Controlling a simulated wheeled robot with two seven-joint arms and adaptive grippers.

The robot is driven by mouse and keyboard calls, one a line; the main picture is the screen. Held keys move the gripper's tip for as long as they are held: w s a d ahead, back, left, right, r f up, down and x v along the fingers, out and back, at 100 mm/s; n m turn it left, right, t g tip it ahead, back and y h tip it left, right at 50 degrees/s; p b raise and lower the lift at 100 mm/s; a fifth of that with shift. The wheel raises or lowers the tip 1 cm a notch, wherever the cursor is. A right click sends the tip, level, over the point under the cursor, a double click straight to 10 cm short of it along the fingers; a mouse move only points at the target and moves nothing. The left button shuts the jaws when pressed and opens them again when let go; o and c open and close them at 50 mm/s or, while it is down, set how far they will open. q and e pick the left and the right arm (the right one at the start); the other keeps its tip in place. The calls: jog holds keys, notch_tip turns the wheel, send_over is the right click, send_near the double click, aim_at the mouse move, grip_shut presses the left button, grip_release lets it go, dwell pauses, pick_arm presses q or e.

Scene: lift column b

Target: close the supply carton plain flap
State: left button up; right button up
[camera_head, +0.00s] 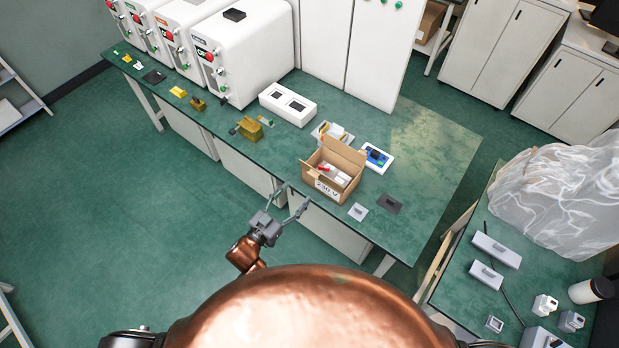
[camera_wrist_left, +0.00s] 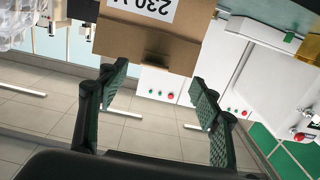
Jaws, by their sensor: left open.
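The supply carton (camera_head: 328,183) is a brown cardboard box on the green bench, with a "230 V" label on its near side. Its top is open and shows white and red items inside. A flap (camera_head: 342,153) stands up at its far side. My left gripper (camera_head: 290,201) is open and empty, in front of the carton's near left side and apart from it. In the left wrist view the carton (camera_wrist_left: 150,40) is ahead of the open fingers (camera_wrist_left: 160,88). My right gripper is not in view.
A white tray with items (camera_head: 331,131) and a blue-and-white device (camera_head: 376,157) stand behind the carton. A white plate (camera_head: 358,212) and a dark plate (camera_head: 389,204) lie to its right. A yellow block (camera_head: 250,130) and a white box (camera_head: 288,104) are farther left. Bench room is free at the right.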

pick_arm(q)
jog(key=r+x, duration=0.1)
jog(key=x, duration=0.7)
jog(key=shift+s+d+r, duration=0.15)
jog(key=shift+s+d, duration=0.05)
jog(key=c, duration=1.2)
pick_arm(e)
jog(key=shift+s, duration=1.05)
